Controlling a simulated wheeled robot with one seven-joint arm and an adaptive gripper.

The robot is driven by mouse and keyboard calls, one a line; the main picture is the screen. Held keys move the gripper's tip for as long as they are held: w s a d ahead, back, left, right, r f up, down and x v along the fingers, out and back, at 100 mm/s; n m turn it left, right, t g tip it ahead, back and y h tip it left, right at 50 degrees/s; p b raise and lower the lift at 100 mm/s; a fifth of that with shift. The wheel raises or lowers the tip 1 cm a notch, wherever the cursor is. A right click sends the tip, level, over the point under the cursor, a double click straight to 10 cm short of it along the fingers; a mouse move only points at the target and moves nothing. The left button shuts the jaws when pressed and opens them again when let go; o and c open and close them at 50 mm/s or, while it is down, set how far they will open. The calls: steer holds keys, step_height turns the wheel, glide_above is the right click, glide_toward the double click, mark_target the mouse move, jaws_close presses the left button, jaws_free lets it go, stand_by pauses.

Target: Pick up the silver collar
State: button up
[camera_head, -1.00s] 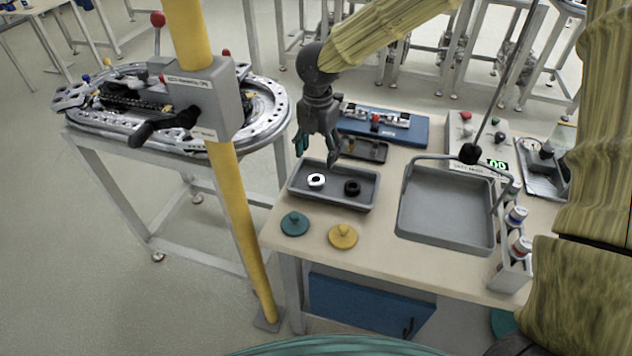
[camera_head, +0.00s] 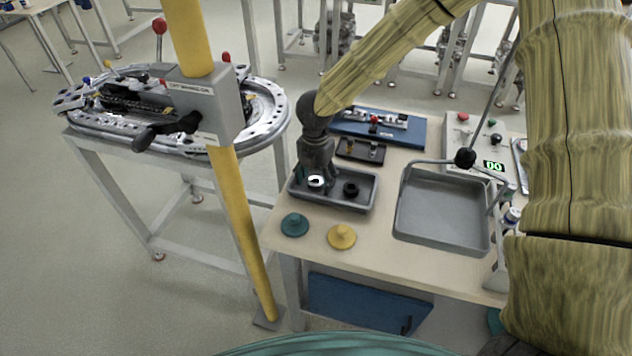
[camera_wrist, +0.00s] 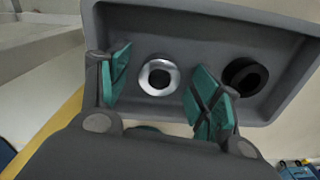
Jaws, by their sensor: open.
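The silver collar (camera_wrist: 147,83) is a shiny ring with a dark hole, lying in a grey tray (camera_wrist: 215,22). In the head view the collar (camera_head: 316,181) sits in the left part of the tray (camera_head: 340,204), partly covered by my gripper. My gripper (camera_wrist: 160,88) is open, its teal fingers apart on the left and right of the collar in the wrist view. In the head view my gripper (camera_head: 315,180) points down at the collar. I cannot tell whether a finger touches it. A black collar (camera_wrist: 244,76) lies to the right, just outside the right finger.
The black collar (camera_head: 351,189) shares the tray. A teal knobbed disc (camera_head: 294,224) and a yellow one (camera_head: 341,236) lie in front. A large grey tray with a handle (camera_head: 440,238) stands right. A yellow post (camera_head: 236,200) rises left of the table.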

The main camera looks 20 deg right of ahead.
steer(key=shift+c, duration=0.5)
steer(key=c, duration=1)
steer(key=shift+c, duration=0.7)
steer(key=shift+r, duration=0.1)
